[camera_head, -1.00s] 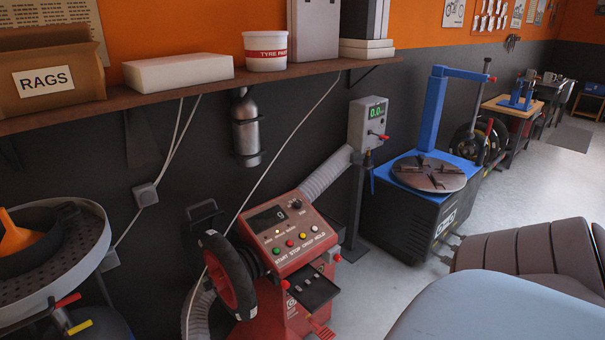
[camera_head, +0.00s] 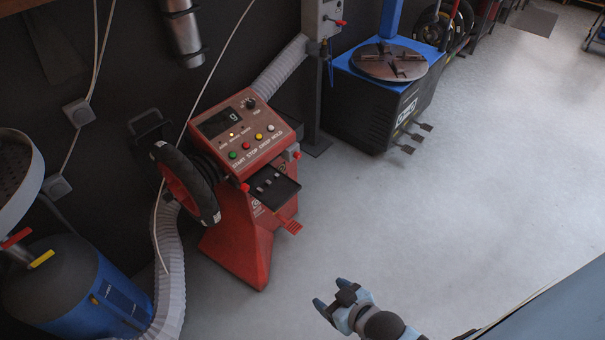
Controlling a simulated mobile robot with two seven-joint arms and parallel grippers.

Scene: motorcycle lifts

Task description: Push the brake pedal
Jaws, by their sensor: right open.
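A red wheel balancer (camera_head: 240,240) stands on the floor left of centre, with a black tyre (camera_head: 187,185) mounted on its left side. A small red ridged pedal (camera_head: 292,227) sticks out low on its right side, below the black tray. It looks like the brake pedal. My right gripper (camera_head: 331,294) is at the bottom centre, open and empty, with its fingers pointing up and left. It is below and right of the pedal in the picture, clearly apart from it. My left gripper is not in view.
A tyre changer (camera_head: 365,110) with dark foot pedals (camera_head: 408,141) stands at the back. A grey flexible hose (camera_head: 168,270) and a blue tank (camera_head: 85,290) are at the left. The floor (camera_head: 450,220) right of the balancer is clear. A blue-grey surface (camera_head: 560,310) fills the lower right corner.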

